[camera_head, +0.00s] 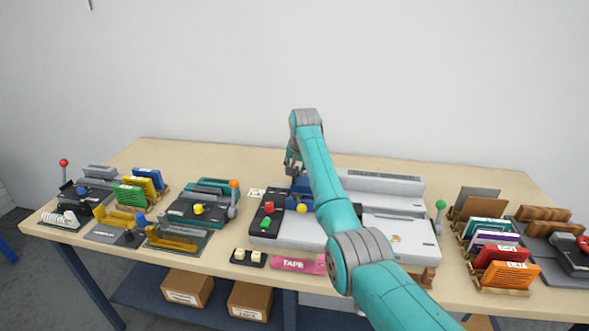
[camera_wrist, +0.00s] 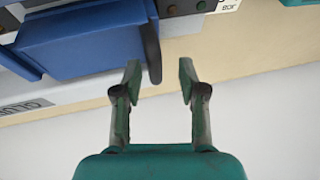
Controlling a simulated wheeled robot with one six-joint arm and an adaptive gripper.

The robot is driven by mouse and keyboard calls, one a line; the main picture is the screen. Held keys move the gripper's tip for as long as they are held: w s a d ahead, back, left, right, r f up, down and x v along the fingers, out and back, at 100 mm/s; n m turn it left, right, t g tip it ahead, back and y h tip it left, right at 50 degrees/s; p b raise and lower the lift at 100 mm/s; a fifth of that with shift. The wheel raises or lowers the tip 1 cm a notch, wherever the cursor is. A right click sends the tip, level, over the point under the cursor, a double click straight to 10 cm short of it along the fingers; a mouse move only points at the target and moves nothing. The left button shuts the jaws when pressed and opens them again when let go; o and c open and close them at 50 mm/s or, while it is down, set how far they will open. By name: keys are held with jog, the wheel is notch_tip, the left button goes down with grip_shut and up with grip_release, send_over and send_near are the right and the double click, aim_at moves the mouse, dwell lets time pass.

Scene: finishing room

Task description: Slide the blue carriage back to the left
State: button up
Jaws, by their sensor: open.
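The blue carriage (camera_head: 299,190) sits on the grey machine (camera_head: 283,234) in the middle of the table, partly hidden behind my arm. A yellow knob (camera_head: 302,208) shows at its front. In the wrist view the blue carriage (camera_wrist: 80,42) fills the upper left, with a dark upright end plate (camera_wrist: 150,40). My gripper (camera_head: 290,172) is above the back left part of the carriage in the head view. In the wrist view my gripper (camera_wrist: 158,70) is open and empty. Its left fingertip is close to the end plate; I cannot tell whether they touch.
A teal machine (camera_head: 195,205) with an orange-knobbed lever stands to the left. A pink tape box (camera_head: 298,264) and a small block with two cream buttons (camera_head: 248,256) lie in front. Racks of coloured packets (camera_head: 497,250) stand at right. Bare table lies behind the machines.

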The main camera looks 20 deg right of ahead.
jog(key=v, duration=1.1)
jog(key=shift+a+r, duration=0.15)
jog(key=shift+r, duration=0.15)
jog(key=shift+s, duration=0.25)
